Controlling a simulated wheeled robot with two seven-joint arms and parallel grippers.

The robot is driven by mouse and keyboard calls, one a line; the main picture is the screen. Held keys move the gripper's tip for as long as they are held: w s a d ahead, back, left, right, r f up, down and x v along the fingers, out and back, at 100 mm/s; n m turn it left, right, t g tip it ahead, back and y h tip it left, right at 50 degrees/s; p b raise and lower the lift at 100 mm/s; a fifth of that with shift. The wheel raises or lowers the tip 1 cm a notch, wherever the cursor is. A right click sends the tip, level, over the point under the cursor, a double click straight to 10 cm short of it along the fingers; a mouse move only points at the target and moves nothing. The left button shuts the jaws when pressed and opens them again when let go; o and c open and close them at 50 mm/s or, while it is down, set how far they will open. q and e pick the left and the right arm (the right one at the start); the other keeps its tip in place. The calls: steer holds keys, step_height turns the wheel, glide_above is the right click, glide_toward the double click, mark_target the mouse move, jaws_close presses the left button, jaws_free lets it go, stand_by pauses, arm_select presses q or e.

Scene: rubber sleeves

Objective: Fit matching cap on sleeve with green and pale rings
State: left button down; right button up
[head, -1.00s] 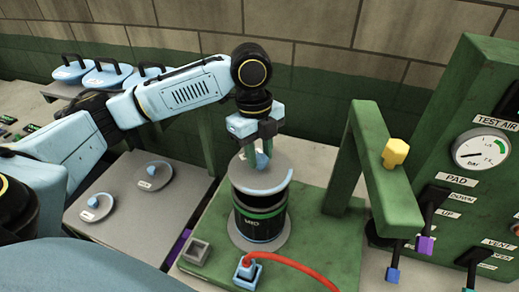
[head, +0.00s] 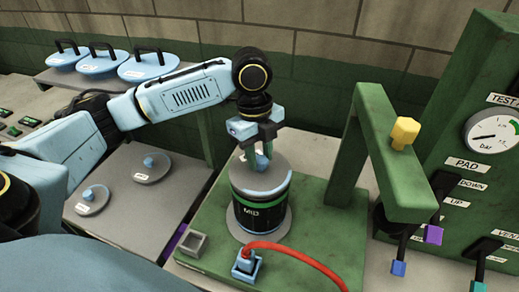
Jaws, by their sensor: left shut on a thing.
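A black sleeve (head: 258,215) marked MID, with a green ring and a thin pale ring, stands upright on a round grey base on the green test stand (head: 215,230). A grey disc cap (head: 282,172) with a blue knob lies level over its top. Cap and sleeve rim look in contact, but I cannot tell whether the cap is fully seated. A blue edge shows at the right under the cap. My left gripper (head: 261,155) points down from above, shut on the cap's knob. My right gripper is not in view.
Two more grey caps, a far one (head: 152,170) and a near one (head: 92,200), lie on the grey plate at left. Blue handled lids (head: 148,66) sit on a shelf behind. A green arm (head: 390,150) and levers stand right. A red hose (head: 300,250) crosses the front.

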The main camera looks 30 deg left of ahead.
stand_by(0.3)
arm_select(q)
steer(key=c, duration=1)
jaws_free()
steer(key=shift+o, duration=0.2)
steer(key=shift+f, duration=0.1)
step_height(320, 180, up, 13)
steer(key=a, duration=0.1)
steer(key=shift+w+a+r, duration=0.2)
steer(key=shift+w+a, duration=0.05)
